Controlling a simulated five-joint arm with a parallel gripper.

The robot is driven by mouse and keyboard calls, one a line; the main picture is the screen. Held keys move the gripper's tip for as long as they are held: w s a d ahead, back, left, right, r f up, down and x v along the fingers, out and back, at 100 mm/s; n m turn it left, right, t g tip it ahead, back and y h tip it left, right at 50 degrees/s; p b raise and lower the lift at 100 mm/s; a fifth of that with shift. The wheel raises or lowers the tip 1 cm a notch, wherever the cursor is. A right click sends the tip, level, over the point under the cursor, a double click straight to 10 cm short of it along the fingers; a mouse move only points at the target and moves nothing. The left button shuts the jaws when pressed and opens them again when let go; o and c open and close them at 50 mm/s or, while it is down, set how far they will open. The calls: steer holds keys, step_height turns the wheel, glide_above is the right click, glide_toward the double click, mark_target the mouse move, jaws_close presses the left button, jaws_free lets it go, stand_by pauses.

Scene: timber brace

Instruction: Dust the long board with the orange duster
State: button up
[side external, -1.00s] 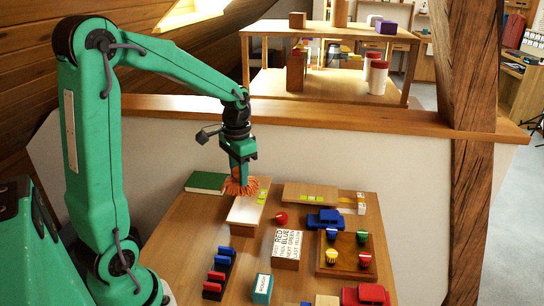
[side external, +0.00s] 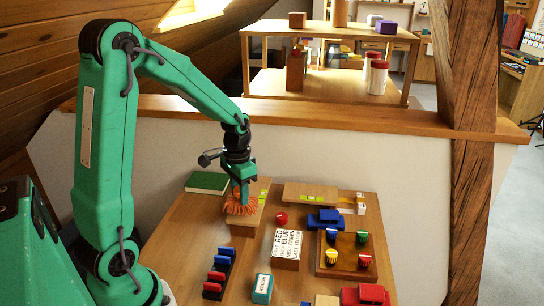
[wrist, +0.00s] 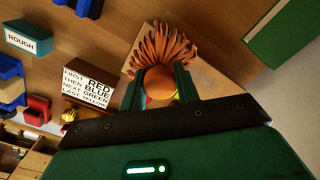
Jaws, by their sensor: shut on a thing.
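My gripper (side external: 241,187) is shut on the orange duster (side external: 240,206), whose bristles point down and splay on the near part of a wooden board (side external: 263,188). In the wrist view, the duster's bristles (wrist: 162,47) fan out beyond its round handle, which sits between the fingers of my gripper (wrist: 160,84). Part of the board (wrist: 207,68) shows beside the bristles there. The board surface under the bristles is hidden.
A green book (side external: 207,182) lies beyond the board at left. Another flat board (side external: 305,191) lies to the right. A lettered block (side external: 287,245), a knob panel (side external: 345,262) and red and blue blocks (side external: 219,272) stand nearby. A low wall (side external: 330,150) closes the back.

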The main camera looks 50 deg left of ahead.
steer(key=shift+w+a+f, duration=0.35)
steer(key=shift+f, duration=0.2)
steer(key=shift+w+a+f, duration=0.35)
steer(key=shift+f, duration=0.15)
steer(key=shift+c, duration=0.3)
steer(key=shift+w+a+r, duration=0.1)
steer(key=shift+w+a, duration=3.25)
steer(key=shift+s+d, duration=4.1)
steer(key=shift+w+r, duration=0.1)
steer(key=shift+r, duration=4)
